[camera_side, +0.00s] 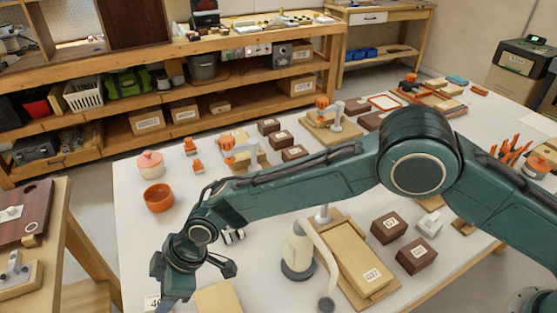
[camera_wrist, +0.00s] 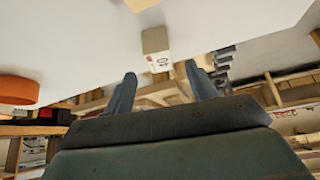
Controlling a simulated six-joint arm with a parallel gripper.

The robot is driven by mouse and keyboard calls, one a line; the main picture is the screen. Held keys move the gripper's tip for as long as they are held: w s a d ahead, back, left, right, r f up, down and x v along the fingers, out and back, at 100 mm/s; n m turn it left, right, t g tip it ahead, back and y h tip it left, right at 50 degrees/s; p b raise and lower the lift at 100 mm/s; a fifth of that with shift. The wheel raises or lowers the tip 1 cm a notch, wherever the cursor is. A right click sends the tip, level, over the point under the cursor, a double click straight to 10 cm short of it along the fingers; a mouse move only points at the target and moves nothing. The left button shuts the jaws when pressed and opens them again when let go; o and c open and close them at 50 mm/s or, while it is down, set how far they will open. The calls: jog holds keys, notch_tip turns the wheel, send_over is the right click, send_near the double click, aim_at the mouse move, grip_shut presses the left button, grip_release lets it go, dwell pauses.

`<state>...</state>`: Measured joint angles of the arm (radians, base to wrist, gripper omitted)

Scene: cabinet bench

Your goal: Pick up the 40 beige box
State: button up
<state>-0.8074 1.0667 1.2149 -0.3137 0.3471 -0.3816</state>
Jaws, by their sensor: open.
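The beige box marked 40 (camera_wrist: 155,40) stands on the white tabletop in the wrist view, ahead of my gripper (camera_wrist: 160,80) and roughly in line with the gap between its fingers. My gripper is open and nothing is between the fingers. In the side view, the label of the 40 box (camera_side: 152,303) shows at the bottom edge, and most of the box is hidden or cut off. My gripper (camera_side: 172,295) points down close beside it there. I cannot tell whether they touch.
An orange bowl (camera_side: 159,198) and a lidded pot (camera_side: 150,164) stand behind my gripper. A light wooden block (camera_side: 218,299) lies to its right. A cream-coloured jug-like object (camera_side: 298,250), a long wooden box (camera_side: 358,262) and brown boxes (camera_side: 388,228) stand further right.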

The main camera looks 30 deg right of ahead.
aim_at(157, 301)
jog(key=shift+x, duration=2.5)
jog(key=shift+c, duration=0.3)
jog(key=c, duration=1)
